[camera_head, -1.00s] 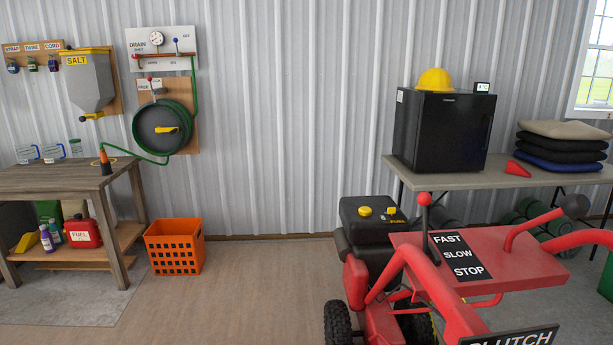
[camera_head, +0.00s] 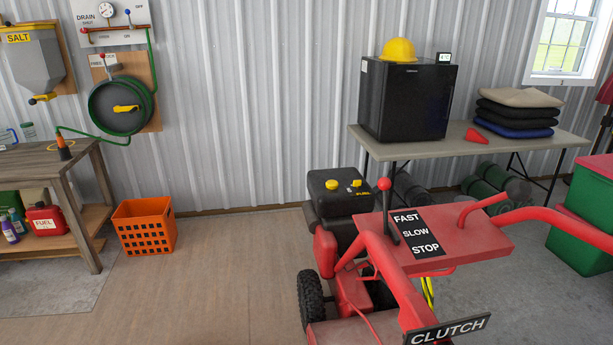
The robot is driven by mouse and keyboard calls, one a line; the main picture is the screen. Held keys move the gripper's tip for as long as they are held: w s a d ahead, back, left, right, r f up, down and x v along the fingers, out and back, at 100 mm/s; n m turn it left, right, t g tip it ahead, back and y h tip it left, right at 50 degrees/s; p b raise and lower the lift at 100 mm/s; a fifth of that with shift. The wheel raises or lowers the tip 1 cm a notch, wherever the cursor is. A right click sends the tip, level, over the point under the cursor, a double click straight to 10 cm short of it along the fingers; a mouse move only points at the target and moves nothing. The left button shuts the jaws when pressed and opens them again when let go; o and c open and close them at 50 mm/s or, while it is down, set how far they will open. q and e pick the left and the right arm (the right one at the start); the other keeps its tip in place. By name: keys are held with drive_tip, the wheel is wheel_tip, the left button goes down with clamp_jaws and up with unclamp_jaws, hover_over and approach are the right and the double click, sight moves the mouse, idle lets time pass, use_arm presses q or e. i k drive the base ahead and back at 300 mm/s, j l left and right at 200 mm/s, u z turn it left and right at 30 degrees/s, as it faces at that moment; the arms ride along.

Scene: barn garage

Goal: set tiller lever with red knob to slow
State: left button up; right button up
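The red tiller (camera_head: 462,238) stands in the right half of the head view, with its red panel facing up. A black label plate (camera_head: 416,232) on the panel reads FAST, SLOW, STOP from back to front. The lever (camera_head: 389,212) has a dark stem and a round red knob (camera_head: 384,184). It rises at the left edge of the plate; its knob appears left of and above FAST. I cannot tell its exact setting. A CLUTCH sign (camera_head: 447,330) is at the front of the tiller. Neither of my grippers is in view.
A grey folding table (camera_head: 500,143) behind the tiller carries a black fridge (camera_head: 408,100) and stacked cushions (camera_head: 516,112). A green and red bin (camera_head: 585,215) is at right. An orange crate (camera_head: 144,226) and wooden workbench (camera_head: 40,160) are at left. Floor left of the tiller is clear.

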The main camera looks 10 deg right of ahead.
sight(384, 183)
drive_tip(key=k+l+z, duration=0.1)
drive_tip(key=l, duration=0.3)
drive_tip(key=k+l+z, duration=0.15)
drive_tip(key=l, duration=0.2)
drive_tip(key=k+l+z, duration=0.1)
drive_tip(key=l, duration=0.3)
